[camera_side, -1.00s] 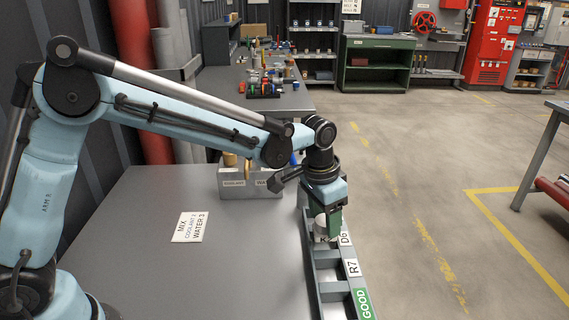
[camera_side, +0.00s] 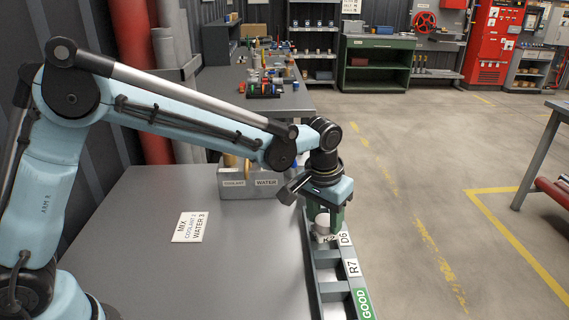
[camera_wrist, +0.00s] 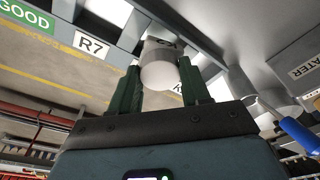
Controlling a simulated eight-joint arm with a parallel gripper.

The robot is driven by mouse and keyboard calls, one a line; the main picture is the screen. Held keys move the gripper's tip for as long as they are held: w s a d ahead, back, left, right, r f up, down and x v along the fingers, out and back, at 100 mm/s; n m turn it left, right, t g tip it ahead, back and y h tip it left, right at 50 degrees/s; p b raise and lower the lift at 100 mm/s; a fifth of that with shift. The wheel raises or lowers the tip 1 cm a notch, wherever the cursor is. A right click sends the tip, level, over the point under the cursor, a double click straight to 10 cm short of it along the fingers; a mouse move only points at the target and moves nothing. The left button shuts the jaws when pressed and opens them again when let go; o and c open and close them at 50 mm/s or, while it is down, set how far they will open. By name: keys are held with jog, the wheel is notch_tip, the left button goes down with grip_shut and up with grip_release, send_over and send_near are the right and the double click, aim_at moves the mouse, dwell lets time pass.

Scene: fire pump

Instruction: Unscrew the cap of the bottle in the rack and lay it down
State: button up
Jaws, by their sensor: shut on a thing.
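My gripper (camera_side: 327,212) is at the far part of the narrow rack (camera_side: 313,268), pointing down. Its green fingers are shut on the white cap (camera_wrist: 158,76) of the bottle, one finger on each side in the wrist view. The bottle (camera_wrist: 157,48) stands upright in the rack just beyond the cap, mostly hidden. I cannot tell whether the cap is still seated on it. In the side view the white cap (camera_side: 321,221) shows partly between the fingers.
The rack has labels D6, R7 (camera_side: 352,267) and GOOD (camera_side: 363,303); nearer slots look empty. A MIX card (camera_side: 190,227) lies on the grey table (camera_side: 215,270), with clear room around it. A bin (camera_side: 250,189) labelled COOLANT and WATER stands behind.

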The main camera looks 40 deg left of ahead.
dwell(0.3)
jog(key=n, duration=0.4)
jog(key=shift+n+y, duration=0.4)
jog(key=n, duration=0.4)
jog(key=shift+d+n+g+y, duration=0.1)
jog(key=shift+n+g+y, duration=0.2)
jog(key=n, duration=0.4)
jog(key=shift+w+g, duration=0.1)
jog(key=shift+g, duration=0.2)
jog(key=shift+n, duration=0.4)
jog(key=shift+n, duration=0.5)
jog(key=n, duration=0.3)
jog(key=shift+r+g, duration=0.1)
jog(key=shift+g, duration=0.2)
